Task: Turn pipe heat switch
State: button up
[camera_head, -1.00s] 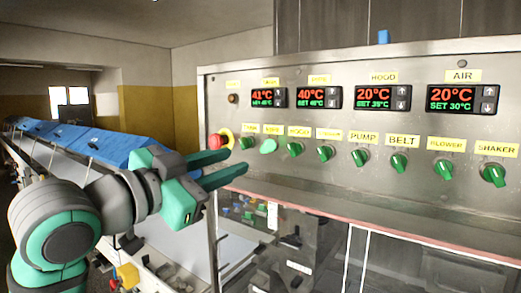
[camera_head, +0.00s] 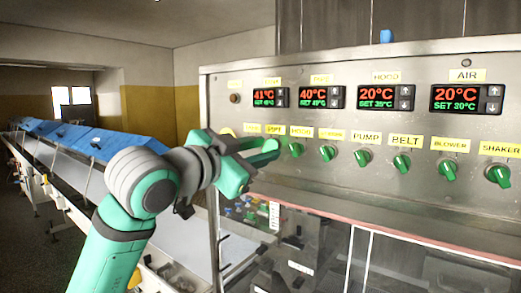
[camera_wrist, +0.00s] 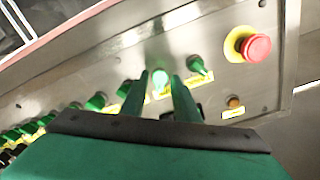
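The control panel (camera_head: 225,100) carries a row of green rotary switches under yellow labels. A bright green switch, second in the row, shows between my fingertips in the wrist view (camera_wrist: 160,82); it appears to be the pipe heat switch, though its label is hard to read. In the head view my gripper (camera_head: 264,154) hides it. My gripper is open, its two fingers either side of the switch in the wrist view (camera_wrist: 161,97). I cannot tell whether they touch it.
A neighbouring switch (camera_wrist: 197,65) and the red emergency stop (camera_wrist: 257,47) lie close by. More switches, such as the pump switch (camera_head: 362,157), continue along the row. Temperature displays (camera_head: 322,97) sit above. A conveyor with blue covers (camera_head: 110,143) runs at left.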

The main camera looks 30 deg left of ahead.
jog(key=shift+w+d, duration=0.15)
jog(key=shift+w, duration=0.1)
grip_shut()
